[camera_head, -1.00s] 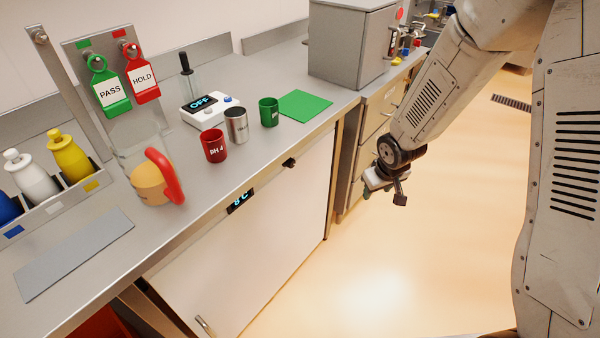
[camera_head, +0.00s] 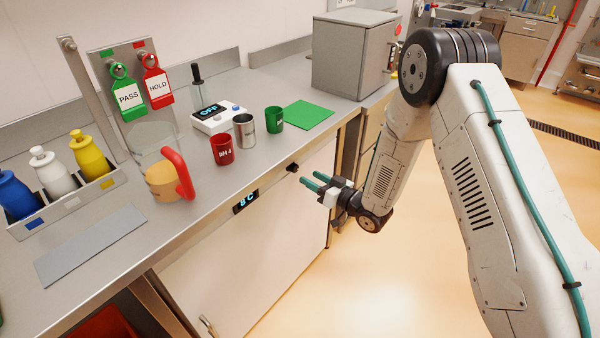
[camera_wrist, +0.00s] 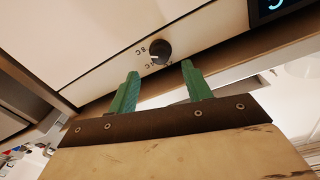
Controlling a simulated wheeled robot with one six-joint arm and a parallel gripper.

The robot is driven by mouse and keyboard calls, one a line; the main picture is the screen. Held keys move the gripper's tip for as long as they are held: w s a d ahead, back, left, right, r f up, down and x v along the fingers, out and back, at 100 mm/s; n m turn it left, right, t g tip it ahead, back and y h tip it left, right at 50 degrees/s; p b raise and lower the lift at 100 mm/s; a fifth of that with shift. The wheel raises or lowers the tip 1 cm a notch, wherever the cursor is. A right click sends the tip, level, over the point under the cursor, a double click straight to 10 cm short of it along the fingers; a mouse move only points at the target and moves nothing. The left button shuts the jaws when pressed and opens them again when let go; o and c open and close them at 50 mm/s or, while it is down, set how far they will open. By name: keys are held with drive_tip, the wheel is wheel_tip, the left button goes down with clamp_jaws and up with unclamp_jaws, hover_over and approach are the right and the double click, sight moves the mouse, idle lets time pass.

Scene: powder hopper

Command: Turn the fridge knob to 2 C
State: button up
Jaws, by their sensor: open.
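The fridge (camera_head: 255,235) is a white-fronted unit under the counter. Its small black knob (camera_head: 292,167) sits near the top right of the front, and its display (camera_head: 245,201) reads 8 C. In the wrist view the round dark knob (camera_wrist: 160,51) lies ahead of and between the green fingertips, with small marks around it, including what looks like 8C; the pointer is hard to read. My gripper (camera_head: 316,182) is open and empty, its fingers pointing at the fridge front just right of the knob, apart from it. The gripper also shows in the wrist view (camera_wrist: 160,82).
On the counter (camera_head: 90,295) above stand a red cup (camera_head: 222,150), a metal cup (camera_head: 245,131), a green cup (camera_head: 274,119) and a jug with a red handle (camera_head: 165,182). A door handle (camera_head: 207,326) sticks out low on the fridge. The floor ahead is clear.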

sight(296, 169)
drive_tip(key=x, duration=0.6)
drive_tip(key=c, duration=1)
drive_tip(key=shift+o, duration=0.2)
drive_tip(key=shift+d, duration=0.1)
drive_tip(key=shift+c, duration=0.2)
